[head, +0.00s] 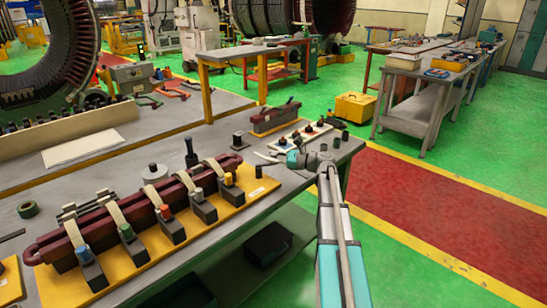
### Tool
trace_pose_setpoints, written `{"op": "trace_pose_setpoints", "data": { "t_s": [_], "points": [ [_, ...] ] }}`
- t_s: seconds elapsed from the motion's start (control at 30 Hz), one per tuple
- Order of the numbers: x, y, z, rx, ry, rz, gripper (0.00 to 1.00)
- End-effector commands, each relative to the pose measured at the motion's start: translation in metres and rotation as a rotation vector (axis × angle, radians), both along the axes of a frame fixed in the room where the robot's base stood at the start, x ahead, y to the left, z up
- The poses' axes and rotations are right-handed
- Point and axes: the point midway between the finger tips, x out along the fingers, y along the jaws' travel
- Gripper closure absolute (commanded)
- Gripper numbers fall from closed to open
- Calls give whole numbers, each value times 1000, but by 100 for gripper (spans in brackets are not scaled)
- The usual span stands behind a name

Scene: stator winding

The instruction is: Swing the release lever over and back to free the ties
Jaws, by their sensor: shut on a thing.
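My gripper (277,157) is at the bench's right end, reaching left from my wrist. It is small in the head view; its fingers look closed around a small thin pale piece. I cannot tell whether that piece is the release lever. A dark red coil bar (88,237) lies across a yellow base plate (205,228) to the left, apart from my gripper.
A pale board (318,130) with dark knobs is just behind my gripper. A second dark red bar (275,117) lies at the bench's back. Dark posts (190,153) stand on the grey bench (110,185).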

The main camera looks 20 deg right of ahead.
Motion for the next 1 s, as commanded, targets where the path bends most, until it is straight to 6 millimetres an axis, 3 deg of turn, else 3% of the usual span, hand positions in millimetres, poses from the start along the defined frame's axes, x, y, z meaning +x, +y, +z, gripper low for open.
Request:
{"op": "trace_pose_setpoints", "data": {
  "t_s": [1.0],
  "points": [
    [-35,24,0,0,0,-690,100]
  ]
}}
